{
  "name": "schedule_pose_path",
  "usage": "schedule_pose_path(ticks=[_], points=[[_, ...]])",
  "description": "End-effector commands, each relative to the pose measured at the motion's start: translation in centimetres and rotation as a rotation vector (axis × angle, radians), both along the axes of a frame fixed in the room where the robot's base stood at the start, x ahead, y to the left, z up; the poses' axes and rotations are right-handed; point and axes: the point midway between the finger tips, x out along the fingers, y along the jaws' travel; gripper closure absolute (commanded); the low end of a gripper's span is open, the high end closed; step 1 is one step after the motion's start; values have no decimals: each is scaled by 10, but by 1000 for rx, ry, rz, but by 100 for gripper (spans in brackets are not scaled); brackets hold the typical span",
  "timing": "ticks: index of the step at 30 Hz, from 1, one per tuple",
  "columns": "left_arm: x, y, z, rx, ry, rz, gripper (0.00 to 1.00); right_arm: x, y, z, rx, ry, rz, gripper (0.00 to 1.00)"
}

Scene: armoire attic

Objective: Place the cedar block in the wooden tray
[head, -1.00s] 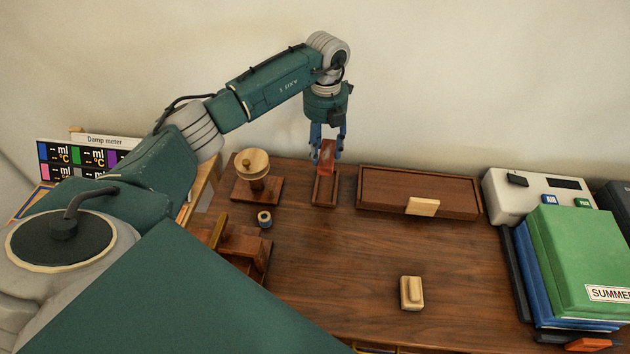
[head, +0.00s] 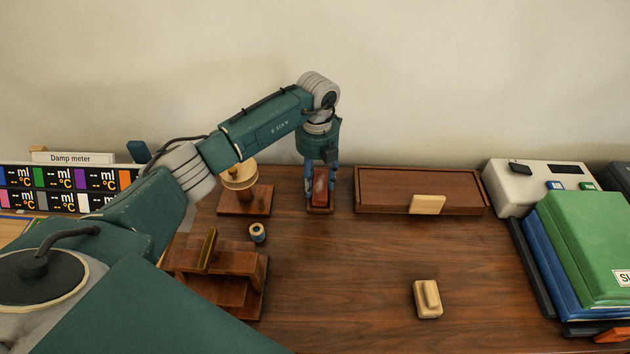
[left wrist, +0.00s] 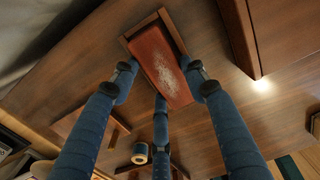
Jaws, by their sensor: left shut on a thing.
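The cedar block is a reddish-brown slab (head: 320,184) at the back of the table, between the fingers of my left gripper (head: 321,188). The wooden tray (head: 320,211) is a small dark-brown frame directly under it. In the left wrist view the block (left wrist: 162,65) lies over the tray (left wrist: 140,24), whose rim shows at the far end. The blue fingers (left wrist: 160,95) of my left gripper are closed around the block. Whether the block rests on the tray floor is hidden. My right gripper is not in view.
A long lidded wooden box (head: 385,189) stands just right of the tray. A round-topped wooden stand (head: 243,193) is to its left, with a small spool (head: 257,232) in front. A pale block (head: 427,299) lies front right, and green and blue binders (head: 583,245) are far right. The middle is clear.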

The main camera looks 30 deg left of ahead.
Motion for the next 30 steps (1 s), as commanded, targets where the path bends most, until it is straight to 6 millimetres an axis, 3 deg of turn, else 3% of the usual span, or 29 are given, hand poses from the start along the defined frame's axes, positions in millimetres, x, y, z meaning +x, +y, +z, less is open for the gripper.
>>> schedule_pose_path(ticks=[5,6,8,20,26,30], points=[[0,0,-5,-1,0,-1,83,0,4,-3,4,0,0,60],[0,0,-4,-1,0,-1,48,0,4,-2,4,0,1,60],[0,0,-4,-1,0,-1,37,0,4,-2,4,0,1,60],[0,0,2,-1,0,-1,37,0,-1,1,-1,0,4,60],[0,0,26,0,-1,-1,37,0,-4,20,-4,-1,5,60],[1,0,53,0,-2,-1,37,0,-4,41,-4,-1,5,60]])
